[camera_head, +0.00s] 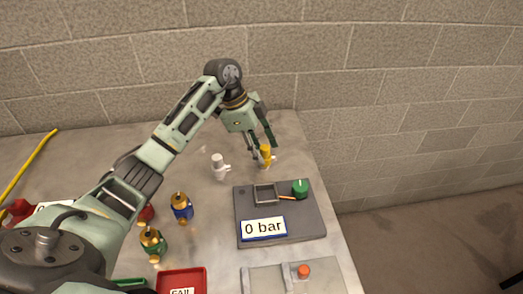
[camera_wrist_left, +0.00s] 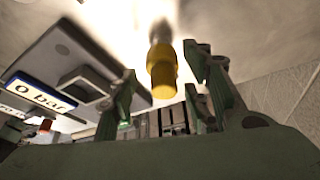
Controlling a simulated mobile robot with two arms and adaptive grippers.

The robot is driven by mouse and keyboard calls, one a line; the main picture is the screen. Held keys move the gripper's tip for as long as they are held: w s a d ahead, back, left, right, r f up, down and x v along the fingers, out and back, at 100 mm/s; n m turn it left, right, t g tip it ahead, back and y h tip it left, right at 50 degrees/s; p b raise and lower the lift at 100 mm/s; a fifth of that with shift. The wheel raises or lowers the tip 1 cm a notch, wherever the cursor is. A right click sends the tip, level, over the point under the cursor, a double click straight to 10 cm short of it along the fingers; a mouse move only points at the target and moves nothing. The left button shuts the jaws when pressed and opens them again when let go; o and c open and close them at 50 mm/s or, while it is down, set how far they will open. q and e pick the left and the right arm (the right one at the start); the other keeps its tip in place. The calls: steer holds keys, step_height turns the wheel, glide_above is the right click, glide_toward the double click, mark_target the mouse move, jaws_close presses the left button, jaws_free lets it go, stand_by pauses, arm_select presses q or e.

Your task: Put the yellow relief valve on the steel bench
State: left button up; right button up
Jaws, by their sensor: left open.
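The yellow relief valve (camera_head: 265,156) stands upright on the grey bench top (camera_head: 225,218), close to its right edge. My left gripper (camera_head: 262,147) is at the valve, with its fingers pointing down. In the left wrist view the yellow valve (camera_wrist_left: 162,72) shows between the two spread fingers of my left gripper (camera_wrist_left: 165,78). The gripper is open, and I see no clear contact with the valve. The valve's far end is washed out by glare in that view. My right gripper is not in view.
A white valve (camera_head: 219,166) stands left of the yellow one. A dark test plate (camera_head: 280,232) with a "0 bar" display and green knob (camera_head: 300,188) lies nearer. A blue valve (camera_head: 181,207), a green valve (camera_head: 153,243) and a red tray (camera_head: 182,279) are at the front left.

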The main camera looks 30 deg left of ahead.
arm_select(q)
steer(key=b+v, duration=0.1)
steer(key=v, duration=1)
steer(key=shift+r, duration=0.2)
steer(key=shift+a, duration=0.15)
